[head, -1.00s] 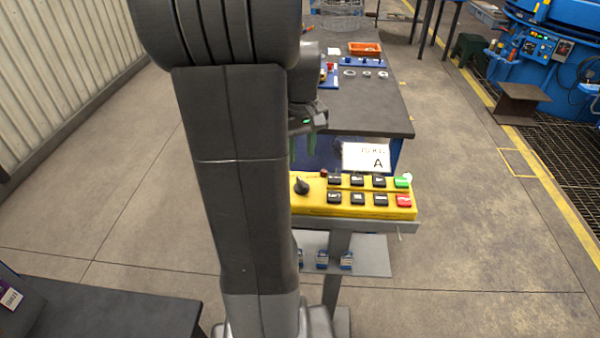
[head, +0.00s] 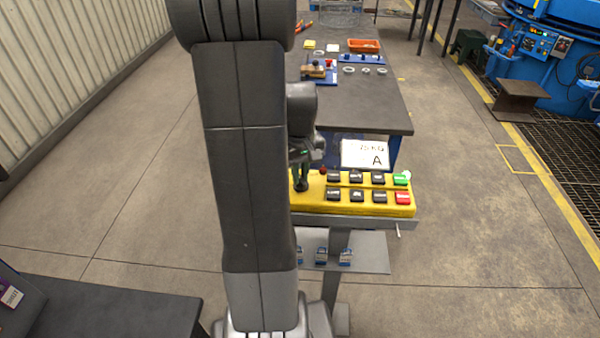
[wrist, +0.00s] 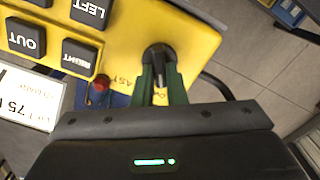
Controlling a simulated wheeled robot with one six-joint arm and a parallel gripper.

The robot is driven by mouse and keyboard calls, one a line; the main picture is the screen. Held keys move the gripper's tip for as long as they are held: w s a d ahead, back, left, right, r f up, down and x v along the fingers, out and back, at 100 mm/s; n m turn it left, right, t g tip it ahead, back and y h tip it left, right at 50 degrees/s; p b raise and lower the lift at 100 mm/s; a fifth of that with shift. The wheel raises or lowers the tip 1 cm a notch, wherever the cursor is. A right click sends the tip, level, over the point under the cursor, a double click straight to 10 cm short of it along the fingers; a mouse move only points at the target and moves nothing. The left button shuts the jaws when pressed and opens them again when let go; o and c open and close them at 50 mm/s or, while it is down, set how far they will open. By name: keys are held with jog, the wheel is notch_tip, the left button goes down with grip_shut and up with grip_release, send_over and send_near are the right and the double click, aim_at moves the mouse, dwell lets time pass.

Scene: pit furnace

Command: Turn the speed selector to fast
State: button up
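The speed selector (wrist: 156,54) is a black rotary knob with a raised grip bar, on the left end of the yellow control box (head: 345,208). In the wrist view, part of a label reading "AST" shows beside it. My gripper (wrist: 160,75) has its two green fingers on either side of the knob's bar, with a narrow gap between them. The head view shows my gripper (head: 301,178) coming down onto the knob from above. The fingers partly hide the knob, and its exact setting is hard to read.
Black push buttons (head: 356,195), a green button (head: 400,179) and a red button (head: 403,198) fill the rest of the box. A white sign (head: 365,154) stands behind it, before a dark workbench (head: 385,110).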

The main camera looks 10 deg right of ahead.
grip_shut()
jog(key=m, duration=0.5)
jog(key=shift+d+m+b, duration=0.1)
jog(key=shift+m+b, duration=0.2)
jog(key=shift+m, duration=0.1)
jog(key=m, duration=0.6)
jog(key=shift+d, duration=0.1)
dwell(0.3)
jog(key=o, duration=0.7)
grip_release()
jog(key=shift+c, duration=0.2)
notch_tip(320, 180, up, 14)
jog(key=shift+b, duration=0.35)
